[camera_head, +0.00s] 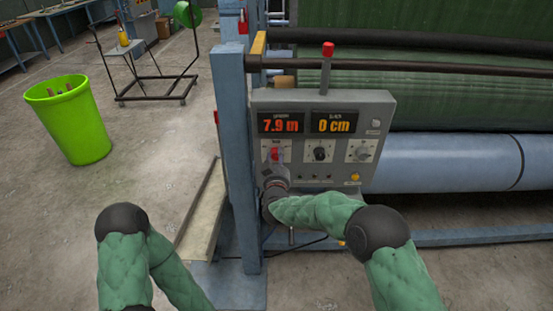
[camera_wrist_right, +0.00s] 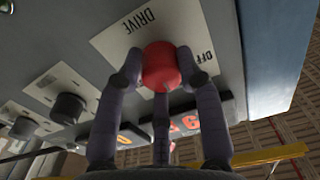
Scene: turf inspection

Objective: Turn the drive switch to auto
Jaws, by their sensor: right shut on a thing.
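The drive switch is a red knob (camera_wrist_right: 160,66) on a white plate lettered DRIVE and OFF in the right wrist view. In the head view the red knob (camera_head: 274,154) sits at the left of the grey control panel (camera_head: 384,113), below the displays. My right gripper (camera_head: 273,167) is at the knob, and in the right wrist view its dark fingers (camera_wrist_right: 160,77) are shut around it. The fingers hide part of the knob and its plate, so I cannot tell its setting. My left arm shows at the lower left, but its gripper is out of view.
A lever with a red top (camera_head: 327,50) rises above the panel. A blue post (camera_head: 235,150) stands close at its left. A green bin (camera_head: 68,118) is farther left on open floor.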

